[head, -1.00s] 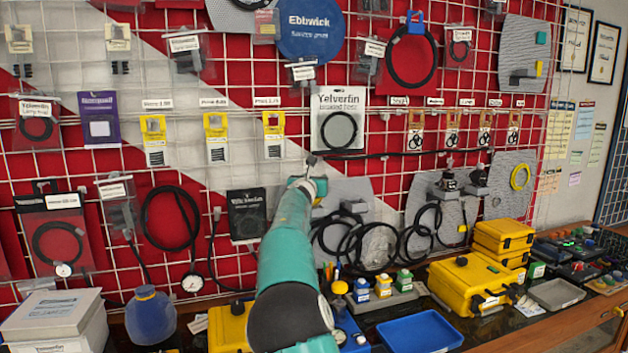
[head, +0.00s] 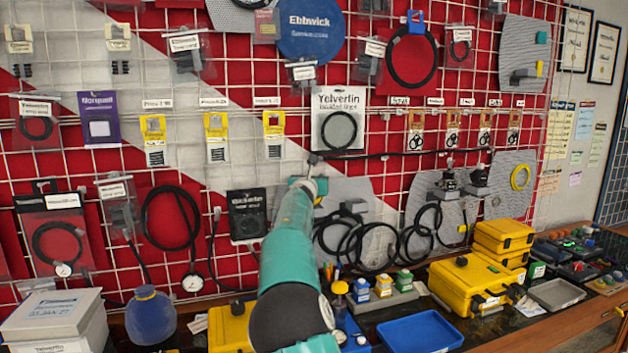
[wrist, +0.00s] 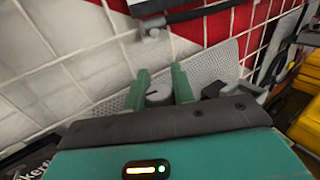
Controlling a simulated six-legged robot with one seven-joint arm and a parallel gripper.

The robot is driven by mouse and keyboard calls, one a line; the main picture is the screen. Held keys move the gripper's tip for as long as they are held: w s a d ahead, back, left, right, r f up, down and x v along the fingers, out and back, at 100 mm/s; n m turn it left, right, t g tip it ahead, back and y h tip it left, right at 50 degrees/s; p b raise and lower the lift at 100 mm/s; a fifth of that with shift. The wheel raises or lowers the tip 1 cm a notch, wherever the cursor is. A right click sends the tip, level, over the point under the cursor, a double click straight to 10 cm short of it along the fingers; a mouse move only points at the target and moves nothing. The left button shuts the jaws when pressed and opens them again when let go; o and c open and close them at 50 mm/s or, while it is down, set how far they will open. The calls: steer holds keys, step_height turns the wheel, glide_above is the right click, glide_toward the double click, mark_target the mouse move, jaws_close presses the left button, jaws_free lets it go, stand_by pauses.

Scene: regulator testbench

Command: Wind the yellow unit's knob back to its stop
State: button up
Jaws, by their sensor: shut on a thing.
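In the wrist view a round grey knob (wrist: 158,95) with a dark line on its face sits between the two green fingers of my gripper (wrist: 160,86). The fingers are closed on its sides. The rest of the unit that bears the knob is hidden behind my gripper, so its yellow body cannot be made out. In the head view my gripper (head: 308,186) is at the wall grid, in front of a grey perforated panel (head: 350,190). My arm and hand hide the knob there.
A black hose (head: 400,154) runs along the grid just above my gripper. Coiled black hoses (head: 365,245) hang to the lower right. The bench below holds small bottles (head: 383,284), a blue tray (head: 420,332) and yellow cases (head: 470,282).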

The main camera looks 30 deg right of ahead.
steer(key=shift+w+a+n+t+y, duration=0.1)
steer(key=shift+n+t+y, duration=0.6)
steer(key=shift+y, duration=0.1)
steer(key=shift+n+t+y, duration=0.5)
steer(key=shift+n+y, duration=0.1)
steer(key=shift+y, duration=0.2)
steer(key=shift+a+y, duration=0.1)
steer(key=shift+y, duration=0.2)
steer(key=o, duration=1)
steer(key=shift+s+a, duration=0.35)
steer(key=shift+s, duration=0.1)
steer(key=v, duration=1.2)
steer(key=shift+s, duration=0.35)
